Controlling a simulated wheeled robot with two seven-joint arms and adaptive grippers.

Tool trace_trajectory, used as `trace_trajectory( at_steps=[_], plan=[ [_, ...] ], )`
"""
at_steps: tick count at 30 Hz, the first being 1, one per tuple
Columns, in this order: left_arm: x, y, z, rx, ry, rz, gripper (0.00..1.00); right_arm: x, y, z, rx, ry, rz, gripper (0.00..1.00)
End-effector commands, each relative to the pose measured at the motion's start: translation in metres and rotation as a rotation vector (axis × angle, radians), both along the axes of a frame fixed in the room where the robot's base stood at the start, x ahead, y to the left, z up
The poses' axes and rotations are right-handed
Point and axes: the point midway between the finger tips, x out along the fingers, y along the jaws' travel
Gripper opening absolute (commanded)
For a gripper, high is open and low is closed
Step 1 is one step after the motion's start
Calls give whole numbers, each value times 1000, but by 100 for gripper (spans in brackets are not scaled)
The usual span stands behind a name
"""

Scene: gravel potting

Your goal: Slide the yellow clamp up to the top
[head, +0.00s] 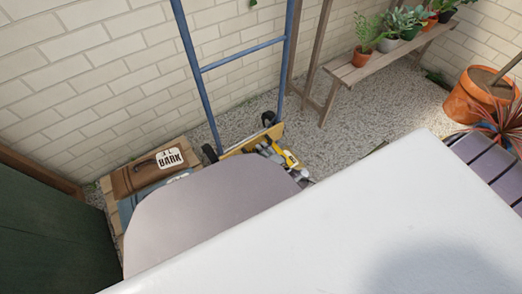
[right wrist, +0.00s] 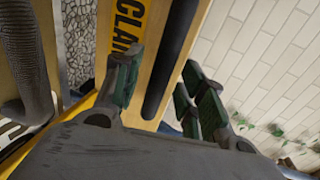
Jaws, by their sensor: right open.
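The yellow clamp (head: 290,158) shows as a small yellow patch low in front of the blue-framed rack in the head view, partly hidden by my right gripper. My left gripper is not in view.
A blue upright frame (head: 242,55) leans by the brick wall. A brown bag marked "BARK" (head: 140,180) lies at left. A wooden bench (head: 385,62) with potted plants stands at back right, near a large terracotta pot (head: 470,97). Gravel (head: 350,120) between is open.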

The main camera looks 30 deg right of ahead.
Motion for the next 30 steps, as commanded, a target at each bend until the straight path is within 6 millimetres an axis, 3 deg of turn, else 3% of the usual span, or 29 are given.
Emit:
trace_trajectory(
  at_steps=[7, 19, 28, 30],
  plan=[
    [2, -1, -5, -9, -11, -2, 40, 14, 2, -3, 1, -1, 0, 41],
    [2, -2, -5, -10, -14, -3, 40, 17, 3, -3, 1, -1, 0, 41],
    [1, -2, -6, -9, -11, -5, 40, 17, 3, -3, 1, -1, 0, 2],
    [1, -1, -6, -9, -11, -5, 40, 17, 3, -3, 1, -1, 0, 0]
  ],
)
